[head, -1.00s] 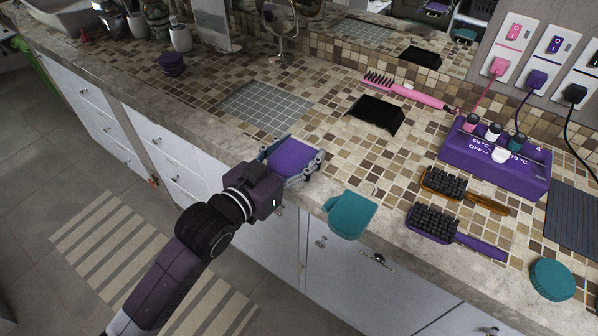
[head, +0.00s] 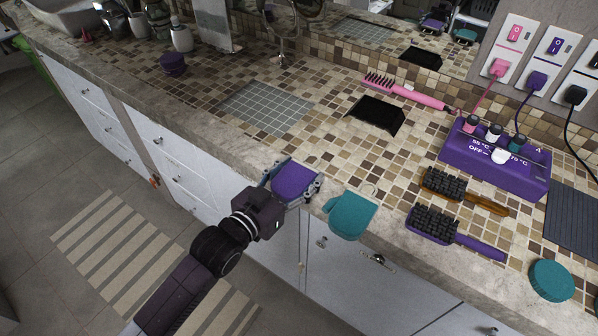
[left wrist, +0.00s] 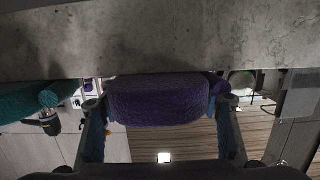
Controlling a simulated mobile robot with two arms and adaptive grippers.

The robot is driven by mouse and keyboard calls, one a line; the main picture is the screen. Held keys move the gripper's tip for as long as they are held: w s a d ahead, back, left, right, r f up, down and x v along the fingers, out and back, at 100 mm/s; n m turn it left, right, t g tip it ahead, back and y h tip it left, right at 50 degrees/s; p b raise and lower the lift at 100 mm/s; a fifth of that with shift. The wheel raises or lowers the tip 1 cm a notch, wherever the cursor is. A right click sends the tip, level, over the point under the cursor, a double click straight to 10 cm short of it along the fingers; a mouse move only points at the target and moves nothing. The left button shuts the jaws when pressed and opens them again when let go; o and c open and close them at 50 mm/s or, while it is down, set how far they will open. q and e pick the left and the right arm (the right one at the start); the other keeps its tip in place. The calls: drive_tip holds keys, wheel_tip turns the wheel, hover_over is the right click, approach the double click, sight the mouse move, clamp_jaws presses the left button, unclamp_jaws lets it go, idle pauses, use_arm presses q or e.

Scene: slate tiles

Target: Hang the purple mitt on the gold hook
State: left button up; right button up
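The purple mitt (head: 293,181) is at the counter's front edge, between the two fingers of my left gripper (head: 292,186). The fingers flank it closely on both sides. In the left wrist view the purple mitt (left wrist: 158,101) fills the space between the fingers, in front of the grey counter edge. A small metal fitting (head: 378,261) sits on the cabinet front below the teal mitt, and a copper-coloured one (head: 154,181) is farther left. Both are too small for me to tell which is the gold hook. My right gripper is not in view.
A teal mitt (head: 350,215) with a pale loop lies at the counter edge just right of my gripper. The tiles left of the gripper are mostly clear.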

sight(291, 181)
use_arm(q)
drive_tip(key=o, duration=0.3)
drive_tip(key=shift+f+b, duration=0.25)
drive_tip(key=shift+b, duration=0.5)
drive_tip(key=v, duration=0.8)
drive_tip(key=shift+w+r, duration=0.1)
drive_tip(key=shift+r, duration=0.15)
